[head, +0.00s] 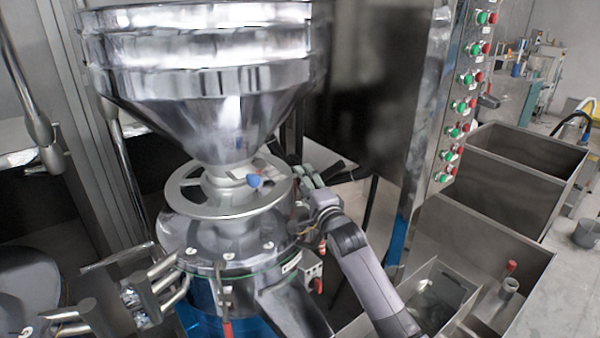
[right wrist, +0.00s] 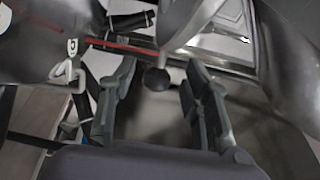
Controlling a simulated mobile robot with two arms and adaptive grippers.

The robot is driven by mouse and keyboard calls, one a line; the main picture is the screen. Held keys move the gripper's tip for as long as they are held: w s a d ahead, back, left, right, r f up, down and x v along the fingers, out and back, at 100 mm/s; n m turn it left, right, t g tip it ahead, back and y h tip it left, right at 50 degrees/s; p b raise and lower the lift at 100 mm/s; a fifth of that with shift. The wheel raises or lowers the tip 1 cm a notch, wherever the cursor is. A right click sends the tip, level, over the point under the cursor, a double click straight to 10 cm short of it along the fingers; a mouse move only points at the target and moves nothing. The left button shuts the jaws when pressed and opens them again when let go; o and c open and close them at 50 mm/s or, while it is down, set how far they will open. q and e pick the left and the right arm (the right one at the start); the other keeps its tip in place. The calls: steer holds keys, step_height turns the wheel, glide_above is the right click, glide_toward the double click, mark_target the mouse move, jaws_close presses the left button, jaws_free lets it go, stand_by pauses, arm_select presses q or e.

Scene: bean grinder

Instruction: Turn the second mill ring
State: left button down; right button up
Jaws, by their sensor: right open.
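The mill ring (head: 182,205) is a flat silver wheel around the neck below the large steel hopper (head: 200,80). A small blue knob (head: 254,180) shows on its upper side. My right gripper (head: 318,174) is at the right of the ring, close to its rim. Its fingers are apart. In the right wrist view my right gripper (right wrist: 155,85) is open, and a dark round knob (right wrist: 157,78) shows between the fingers, with no grip on it. I cannot tell which machine part this knob belongs to. My left gripper is not in view.
The grinder body (head: 225,240) with a bolted flange stands under the ring. Metal pipes with dark blocks (head: 125,300) are at the lower left. A steel panel with green and red buttons (head: 458,105) and open steel bins (head: 525,165) stand at the right.

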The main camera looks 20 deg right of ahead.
steer(key=shift+w+a+r, duration=0.1)
steer(key=shift+w+a, duration=0.05)
steer(key=shift+w, duration=1.7)
steer(key=shift+c, duration=0.5)
jaws_close()
